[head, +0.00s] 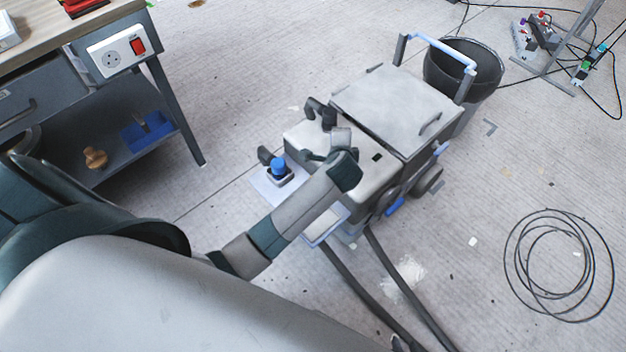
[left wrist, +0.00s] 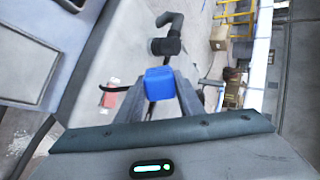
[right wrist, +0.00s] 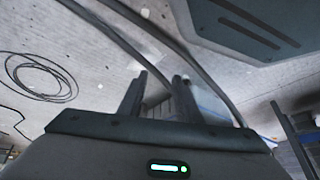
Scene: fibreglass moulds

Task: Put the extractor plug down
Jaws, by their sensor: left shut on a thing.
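The blue extractor plug (left wrist: 160,84) shows in the left wrist view between the fingertips of my left gripper (left wrist: 160,92), which is shut on it. Its cable and what lies directly beneath it cannot be made out. My right gripper (right wrist: 160,82) shows in the right wrist view with its fingers apart and nothing visible between them. The grey extractor (head: 390,108) stands on the floor in the head view. A jointed grey and teal arm of mine reaches across in front of it and hides part of it.
Two dark hoses (head: 360,285) run over the floor. A bench (head: 75,35) stands upper left, a black bucket (head: 480,68) behind the extractor, a cable coil (head: 510,255) at right.

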